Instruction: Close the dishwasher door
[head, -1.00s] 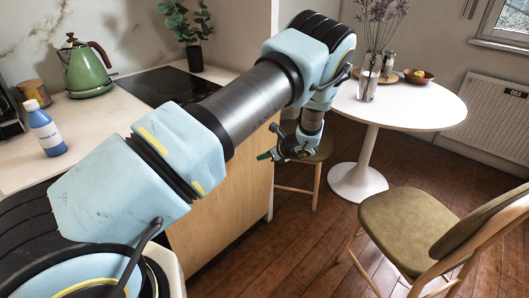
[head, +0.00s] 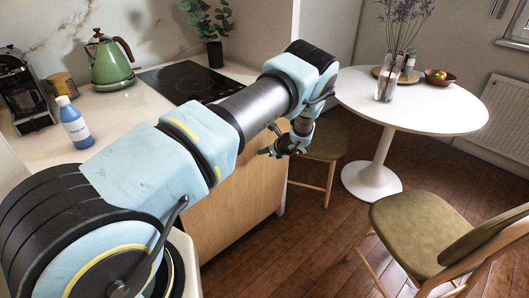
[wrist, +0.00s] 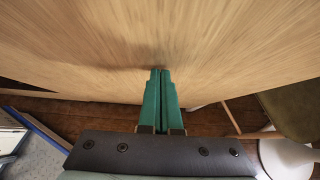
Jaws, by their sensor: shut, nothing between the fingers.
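A light wooden front panel (head: 228,208) stands under the counter in the head view. It also fills the upper part of the wrist view (wrist: 160,35). I cannot tell for sure whether this panel is the dishwasher door; no open door or rack shows clearly. My gripper (head: 264,152) is in front of the panel, near its upper right end. In the wrist view its green fingers (wrist: 160,72) are together and empty, with their tips at or very near the wood. Whether they touch it is unclear. My arm hides part of the counter and panel.
The counter (head: 120,110) holds a green kettle (head: 109,62), a blue-and-white bottle (head: 73,123) and a black hob (head: 188,82). Some wooden floor is free between.

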